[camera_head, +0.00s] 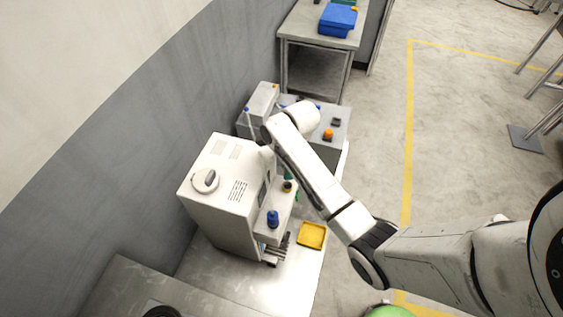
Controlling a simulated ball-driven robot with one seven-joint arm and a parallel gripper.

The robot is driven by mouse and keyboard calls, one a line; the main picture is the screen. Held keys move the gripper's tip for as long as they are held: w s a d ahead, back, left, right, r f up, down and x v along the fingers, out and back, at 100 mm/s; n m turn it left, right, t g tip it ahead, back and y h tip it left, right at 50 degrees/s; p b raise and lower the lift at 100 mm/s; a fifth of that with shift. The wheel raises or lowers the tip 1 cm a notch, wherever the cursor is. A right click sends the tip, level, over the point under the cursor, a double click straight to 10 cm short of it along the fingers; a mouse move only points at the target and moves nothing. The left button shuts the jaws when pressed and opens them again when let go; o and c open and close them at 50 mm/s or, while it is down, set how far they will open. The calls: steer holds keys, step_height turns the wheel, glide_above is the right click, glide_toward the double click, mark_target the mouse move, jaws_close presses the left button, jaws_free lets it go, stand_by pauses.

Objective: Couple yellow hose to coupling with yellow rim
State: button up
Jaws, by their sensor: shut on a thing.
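My arm reaches from the lower right over the machine bench, and its far end bends beside the white machine (222,190). My gripper cannot be made out; the arm and the machine hide that spot. I cannot pick out a yellow hose. A small dark and yellowish fitting (287,187) sits on the machine's side shelf, beside green parts (297,196). It is too small to tell whether it is a coupling with a yellow rim. A blue fitting (273,219) stands upright nearer on the same shelf.
A yellow tray (312,236) lies on the metal bench (300,285), right of the machine. Behind is a grey unit (325,152) with an orange knob (328,134). A blue box (338,19) sits on the far table.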

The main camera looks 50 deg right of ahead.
steer(key=shift+f, duration=0.85)
steer(key=shift+f+b, duration=1.8)
steer(key=shift+f, duration=0.2)
steer(key=shift+w+a+r+p, duration=0.1)
steer(key=shift+w+p, duration=0.05)
steer(key=shift+p, duration=0.55)
steer(key=shift+f+b, duration=0.3)
steer(key=shift+f, duration=0.35)
steer(key=o, duration=0.8)
steer(key=shift+c, duration=0.2)
steer(key=shift+r, duration=0.1)
step_height(320, 180, up, 3)
steer(key=p, duration=0.3)
steer(key=shift+s+d+r, duration=0.15)
steer(key=shift+d+r, duration=0.05)
steer(key=shift+r, duration=1.1)
steer(key=shift+s+d+r, duration=0.15)
steer(key=shift+s+r, duration=0.05)
steer(key=shift+r, duration=1.1)
steer(key=shift+s+d+r, duration=0.15)
steer(key=shift+d+r, duration=0.05)
steer(key=shift+r, duration=1.1)
